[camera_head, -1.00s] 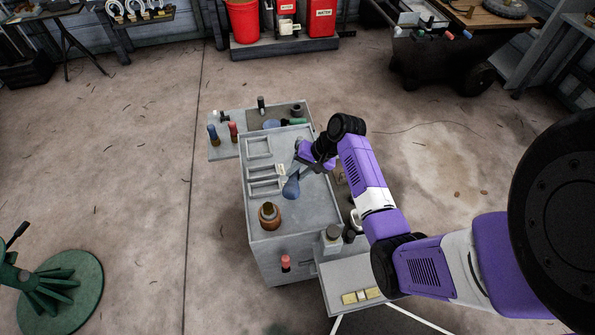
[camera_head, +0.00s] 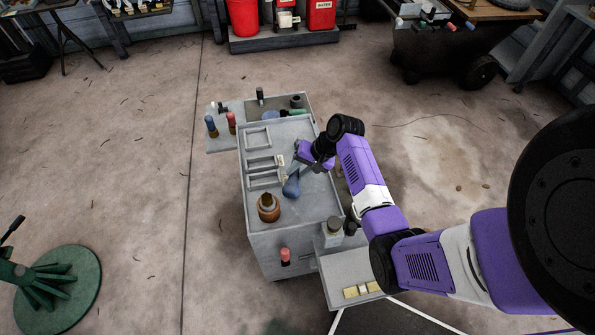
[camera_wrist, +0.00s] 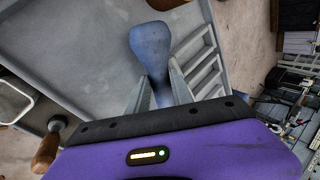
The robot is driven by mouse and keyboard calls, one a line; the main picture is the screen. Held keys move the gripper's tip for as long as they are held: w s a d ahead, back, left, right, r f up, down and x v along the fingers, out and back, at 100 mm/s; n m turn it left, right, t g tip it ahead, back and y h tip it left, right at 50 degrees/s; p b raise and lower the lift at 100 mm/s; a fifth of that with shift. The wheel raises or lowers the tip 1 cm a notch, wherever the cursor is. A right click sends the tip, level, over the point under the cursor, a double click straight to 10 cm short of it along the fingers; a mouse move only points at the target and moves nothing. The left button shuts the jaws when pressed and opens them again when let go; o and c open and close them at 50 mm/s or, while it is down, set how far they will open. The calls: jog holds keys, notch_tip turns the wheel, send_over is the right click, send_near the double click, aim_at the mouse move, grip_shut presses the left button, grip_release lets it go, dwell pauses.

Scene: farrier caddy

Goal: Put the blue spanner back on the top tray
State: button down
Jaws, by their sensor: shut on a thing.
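The blue spanner (camera_head: 292,186) is over the grey top tray (camera_head: 308,207) of the caddy in the head view. In the wrist view the blue spanner (camera_wrist: 151,50) sticks out from between the two fingers, its wide rounded end pointing away from my gripper. My gripper (camera_wrist: 160,88) is shut on its narrower part. In the head view my gripper (camera_head: 297,165) is low over the right half of the tray. I cannot tell whether the spanner touches the tray surface. The spanner's far part is hidden by the gripper body.
A brown bottle-like item (camera_head: 268,208) stands at the tray's near left corner. Raised rectangular frames (camera_head: 258,137) line the tray's left side. A side shelf with blue (camera_head: 211,126) and red handles (camera_head: 232,123) is at the back left. The tray's middle right is bare.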

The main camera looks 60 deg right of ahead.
jog(key=shift+f+b, duration=0.35)
jog(key=shift+f, duration=0.15)
jog(key=c, duration=1)
grip_release()
jog(key=shift+c, duration=0.2)
jog(key=v, duration=0.7)
jog(key=shift+s+r, duration=0.2)
jog(key=shift+r, duration=0.1)
